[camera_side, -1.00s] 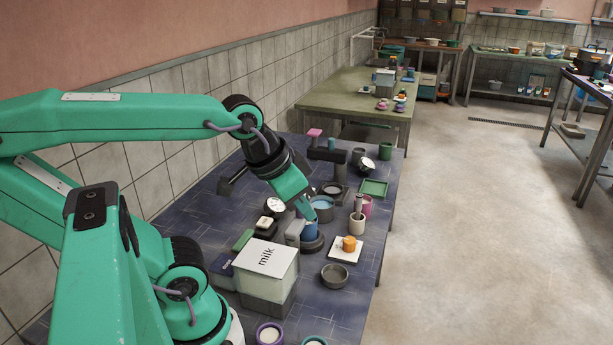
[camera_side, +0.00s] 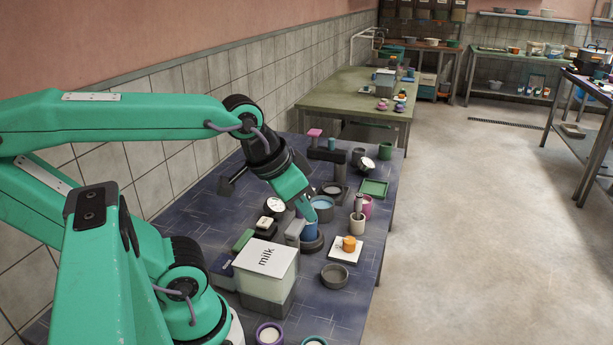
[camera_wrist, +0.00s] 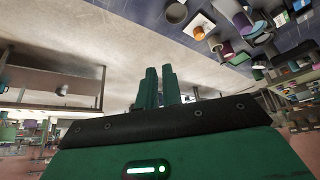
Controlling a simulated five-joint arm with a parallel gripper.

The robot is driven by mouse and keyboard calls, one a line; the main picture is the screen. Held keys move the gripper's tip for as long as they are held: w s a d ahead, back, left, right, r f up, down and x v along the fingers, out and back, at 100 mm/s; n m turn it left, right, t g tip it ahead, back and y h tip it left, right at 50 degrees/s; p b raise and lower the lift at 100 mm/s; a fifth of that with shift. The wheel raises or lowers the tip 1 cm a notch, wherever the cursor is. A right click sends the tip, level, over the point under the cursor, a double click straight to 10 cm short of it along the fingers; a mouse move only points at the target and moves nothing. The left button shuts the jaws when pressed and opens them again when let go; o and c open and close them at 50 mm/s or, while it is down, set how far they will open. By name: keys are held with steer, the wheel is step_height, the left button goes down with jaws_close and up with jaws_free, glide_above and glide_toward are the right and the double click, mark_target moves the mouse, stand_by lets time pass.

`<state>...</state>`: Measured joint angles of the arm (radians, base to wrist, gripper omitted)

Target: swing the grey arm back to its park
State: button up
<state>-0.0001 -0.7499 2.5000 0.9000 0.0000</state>
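My gripper (camera_side: 310,213) points down just above a blue cup (camera_side: 311,230) on a round dark base, in the middle of the dark blue table. In the wrist view my two green fingers (camera_wrist: 160,88) are close together, with no object visible between them. A dark grey horizontal arm (camera_side: 327,154) on a post stands behind my gripper, near a pink-topped post (camera_side: 314,133). A lighter grey upright block (camera_side: 294,232) is just left of the blue cup. I cannot tell for sure which of these is the task's grey arm. Contact at my fingertips is unclear.
A round dial (camera_side: 274,206) is left of the gripper. A white plate with an orange piece (camera_side: 349,243), a grey bowl (camera_side: 335,275) and a green tray (camera_side: 374,188) are on the right. The table's right edge has some bare room.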

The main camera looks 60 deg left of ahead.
steer(key=o, duration=0.7)
steer(key=shift+w+a, duration=0.15)
steer(key=n+g, duration=0.5)
steer(key=n, duration=0.5)
glide_above(300, 215)
steer(key=f, duration=0.3)
steer(key=shift+w+f, duration=0.25)
steer(key=shift+f, duration=0.05)
steer(key=shift+a+f+n+g, duration=0.2)
steer(key=shift+a+n+g, duration=0.1)
steer(key=shift+a+n, duration=0.15)
steer(key=shift+f, duration=3.9)
